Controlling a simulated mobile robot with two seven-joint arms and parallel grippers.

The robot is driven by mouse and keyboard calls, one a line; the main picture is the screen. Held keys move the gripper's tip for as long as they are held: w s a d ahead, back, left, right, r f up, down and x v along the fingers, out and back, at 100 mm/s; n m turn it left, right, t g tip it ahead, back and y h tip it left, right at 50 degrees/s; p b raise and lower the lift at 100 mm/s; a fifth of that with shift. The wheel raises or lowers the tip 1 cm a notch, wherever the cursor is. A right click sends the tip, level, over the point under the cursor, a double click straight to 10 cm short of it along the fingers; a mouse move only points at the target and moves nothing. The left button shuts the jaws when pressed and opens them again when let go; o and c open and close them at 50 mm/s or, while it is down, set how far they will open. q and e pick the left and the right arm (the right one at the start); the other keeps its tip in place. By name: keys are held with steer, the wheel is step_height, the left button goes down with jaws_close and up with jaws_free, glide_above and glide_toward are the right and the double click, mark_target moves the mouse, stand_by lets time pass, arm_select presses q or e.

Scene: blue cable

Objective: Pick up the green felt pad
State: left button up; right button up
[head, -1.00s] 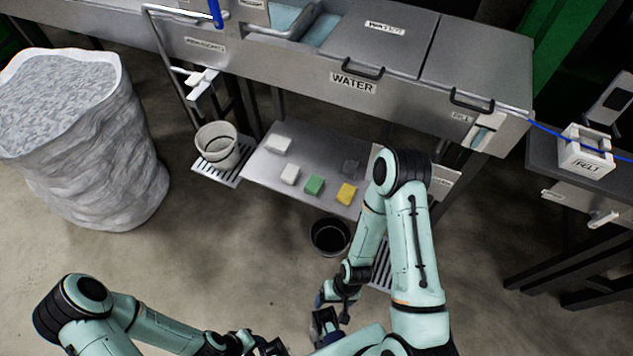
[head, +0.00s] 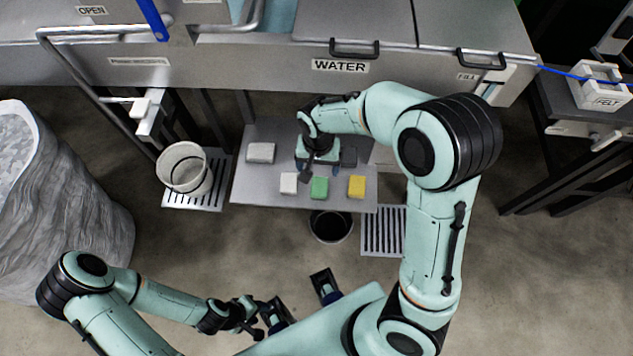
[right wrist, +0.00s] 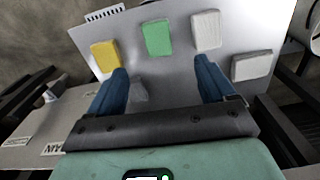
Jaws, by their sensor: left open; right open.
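The green felt pad (head: 319,188) lies flat on the low metal shelf, between a white pad and a yellow pad. It also shows in the right wrist view (right wrist: 157,37), beyond the fingertips and between their lines. My right gripper (head: 318,168) is open and empty above the shelf, just behind the green pad in the head view. Its two blue fingers (right wrist: 160,70) are spread wide in the right wrist view, apart from the pad. My left gripper (head: 299,300) is open low in the head view, far from the shelf.
A white pad (head: 289,184) and a yellow pad (head: 357,187) flank the green one. Another whitish pad (head: 261,152) and a dark grey pad (head: 349,157) lie behind. A white bucket (head: 184,170) stands left, a black bucket (head: 331,227) in front. The WATER tank (head: 290,65) overhangs behind.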

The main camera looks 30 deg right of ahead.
steer(key=b, duration=0.1)
glide_above(320, 186)
steer(key=f, duration=0.6)
steer(key=shift+s+a+f, duration=0.2)
steer(key=shift+a+f, duration=0.1)
steer(key=shift+w+d+f+b, duration=0.1)
steer(key=shift+f+b, duration=0.1)
steer(key=shift+f, duration=1.35)
steer(key=shift+w+d+f+b, duration=0.1)
steer(key=shift+f+b, duration=0.05)
steer(key=shift+f, duration=1.35)
steer(key=c, duration=1.1)
